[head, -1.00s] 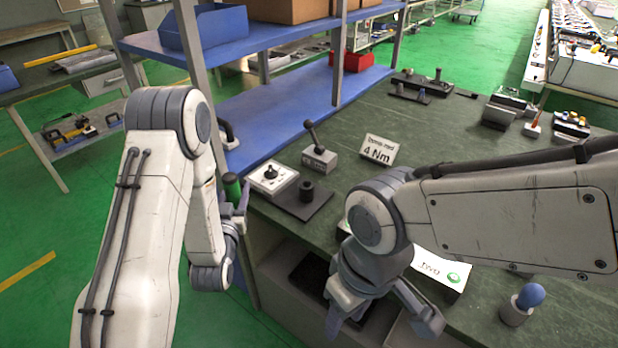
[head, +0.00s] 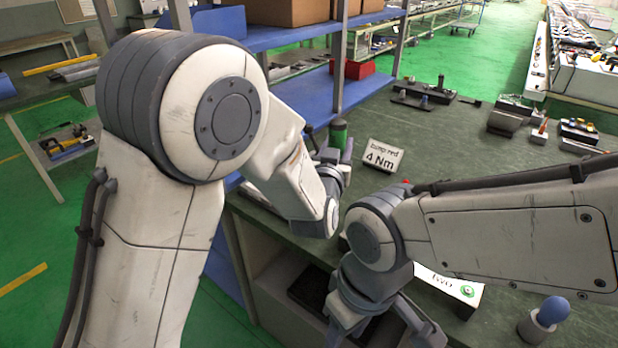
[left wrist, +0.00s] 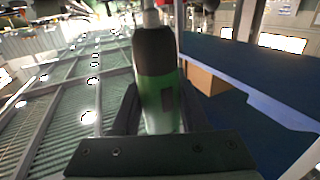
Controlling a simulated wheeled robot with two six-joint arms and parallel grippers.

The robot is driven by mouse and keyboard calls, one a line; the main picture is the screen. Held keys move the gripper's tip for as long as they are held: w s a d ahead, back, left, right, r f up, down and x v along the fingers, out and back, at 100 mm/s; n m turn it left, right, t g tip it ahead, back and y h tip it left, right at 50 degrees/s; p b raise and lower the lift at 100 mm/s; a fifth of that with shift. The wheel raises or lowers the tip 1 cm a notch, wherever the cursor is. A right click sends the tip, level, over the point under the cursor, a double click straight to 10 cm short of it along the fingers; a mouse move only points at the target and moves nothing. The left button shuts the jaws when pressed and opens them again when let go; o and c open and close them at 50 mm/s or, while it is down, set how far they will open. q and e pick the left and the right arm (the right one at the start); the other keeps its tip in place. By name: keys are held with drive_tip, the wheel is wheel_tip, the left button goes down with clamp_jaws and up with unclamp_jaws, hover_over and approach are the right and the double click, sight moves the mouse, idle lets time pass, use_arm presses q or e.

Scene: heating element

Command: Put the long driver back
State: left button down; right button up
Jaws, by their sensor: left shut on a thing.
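A driver with a green body and black upper part, which I take for the long driver (left wrist: 155,75), stands between the fingers of my left gripper (left wrist: 150,115). In the head view the green driver (head: 338,133) shows upright above the left gripper (head: 333,158), over the table's left part near the blue shelf. The left gripper is shut on it. The driver's lower end is hidden. My left arm hides the table spot where a dark stand and a white block stood. My right gripper (head: 385,328) hangs at the table's front edge, fingers apart and empty.
A "4 Nm" sign (head: 382,156) stands just right of the left gripper. The blue shelf (head: 305,100) with its metal posts is close behind. A blue-knobbed tool (head: 553,311) sits in a grey holder at front right. The green tabletop (head: 470,150) is clear in the middle.

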use_arm(q)
drive_tip(key=w+a+f, duration=0.5)
drive_tip(key=a+f, duration=0.1)
drive_tip(key=f, duration=0.2)
drive_tip(key=shift+a+f+p, duration=0.2)
drive_tip(key=shift+f+p, duration=0.15)
drive_tip(key=shift+p, duration=0.1)
drive_tip(key=c, duration=0.8)
unclamp_jaws()
drive_tip(key=shift+f, duration=0.15)
drive_tip(key=shift+c, duration=0.2)
drive_tip(key=o, duration=0.4)
